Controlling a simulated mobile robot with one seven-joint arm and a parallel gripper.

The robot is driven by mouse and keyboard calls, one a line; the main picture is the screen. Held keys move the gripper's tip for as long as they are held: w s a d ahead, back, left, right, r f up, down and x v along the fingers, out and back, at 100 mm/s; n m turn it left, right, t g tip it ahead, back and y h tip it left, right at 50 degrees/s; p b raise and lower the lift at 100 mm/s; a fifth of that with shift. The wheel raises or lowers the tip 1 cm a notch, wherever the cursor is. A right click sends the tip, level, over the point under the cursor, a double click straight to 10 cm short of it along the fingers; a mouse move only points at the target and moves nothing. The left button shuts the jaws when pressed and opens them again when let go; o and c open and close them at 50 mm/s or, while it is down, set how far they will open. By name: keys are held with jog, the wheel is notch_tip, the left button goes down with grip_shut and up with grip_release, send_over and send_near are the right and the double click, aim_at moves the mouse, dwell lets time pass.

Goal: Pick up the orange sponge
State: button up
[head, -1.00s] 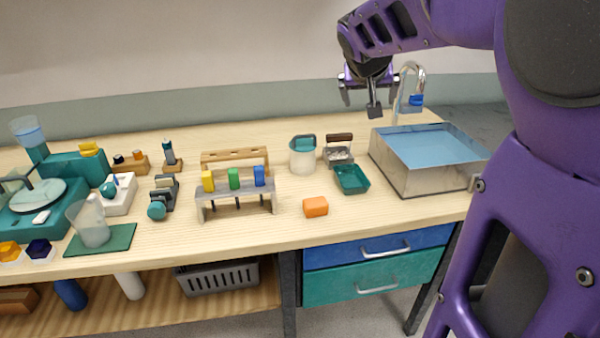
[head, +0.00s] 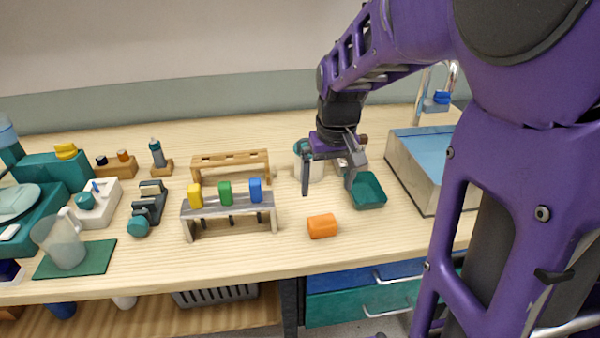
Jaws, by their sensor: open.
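The orange sponge (head: 322,226) is a small block lying flat on the wooden bench top near its front edge. Nothing covers it in the head view. My gripper (head: 328,190) points down above the bench, behind the sponge and higher than it in the picture. Its two fingers are spread apart with nothing between them. The fingers do not touch the sponge.
A teal tray (head: 368,190) lies right of and behind the sponge. A rack (head: 230,212) with yellow, green and blue pieces stands to its left. A sink basin (head: 425,165) is at the right. My arm partly hides a clear container (head: 315,172). Bench around the sponge is clear.

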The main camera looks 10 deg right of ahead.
aim_at(322, 220)
jog(key=f, duration=0.4)
jog(key=w+f+b, duration=0.1)
jog(key=f, duration=0.4)
jog(key=w+f+b, duration=0.1)
jog(key=f, duration=0.4)
jog(key=shift+w, duration=0.15)
jog(key=c, duration=1.2)
jog(key=shift+o, duration=0.2)
notch_tip(322, 220, up, 10)
jog(key=shift+r+p, duration=0.1)
jog(key=shift+p, duration=0.7)
